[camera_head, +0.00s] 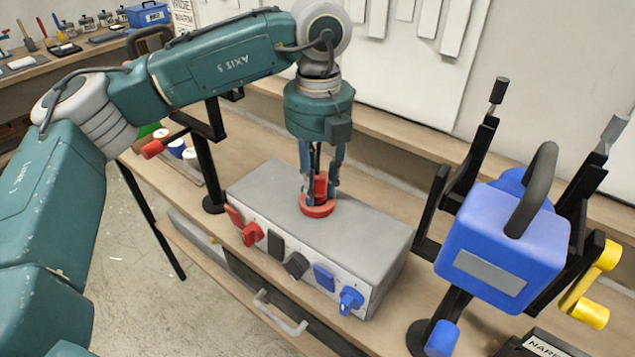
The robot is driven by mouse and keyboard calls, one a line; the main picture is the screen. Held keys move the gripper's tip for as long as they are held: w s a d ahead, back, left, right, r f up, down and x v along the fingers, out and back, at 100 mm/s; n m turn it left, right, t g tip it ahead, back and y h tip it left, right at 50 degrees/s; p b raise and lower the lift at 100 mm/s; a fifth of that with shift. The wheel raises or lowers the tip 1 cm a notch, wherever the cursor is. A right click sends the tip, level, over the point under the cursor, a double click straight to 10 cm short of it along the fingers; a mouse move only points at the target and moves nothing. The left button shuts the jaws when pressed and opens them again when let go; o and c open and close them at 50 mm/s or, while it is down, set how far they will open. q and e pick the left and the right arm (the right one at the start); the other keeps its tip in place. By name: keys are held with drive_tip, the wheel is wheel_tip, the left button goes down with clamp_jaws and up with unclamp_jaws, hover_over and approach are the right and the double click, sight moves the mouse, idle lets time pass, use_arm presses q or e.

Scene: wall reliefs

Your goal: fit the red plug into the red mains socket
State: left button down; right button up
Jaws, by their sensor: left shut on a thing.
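The red plug (318,208) has a wide round red flange. My left gripper (320,190) is shut on it, fingers pointing down, over the top of the grey box (375,232). I cannot tell whether the plug touches the box top. The box's front face has a red fitting (251,234) with a red flap (233,215) at its left end, which looks like the red mains socket. Its opening cannot be made out from here. A black fitting (296,265) and a blue fitting (350,300) follow to the right. My right gripper is not in view.
The box stands on a wooden bench (395,300). A blue case with a dark handle (500,240) sits among black stand arms at right, beside a yellow part (590,290). A black post (209,165) stands left of the box. Small pots (177,148) lie behind it.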

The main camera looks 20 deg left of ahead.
use_arm(q)
drive_tip(key=shift+f+b, duration=0.35)
drive_tip(key=shift+f, duration=0.1)
drive_tip(key=c, duration=1.3)
unclamp_jaws()
drive_tip(key=shift+r, duration=0.15)
wheel_tip(320, 180, up, 12)
drive_tip(key=shift+f, duration=0.1)
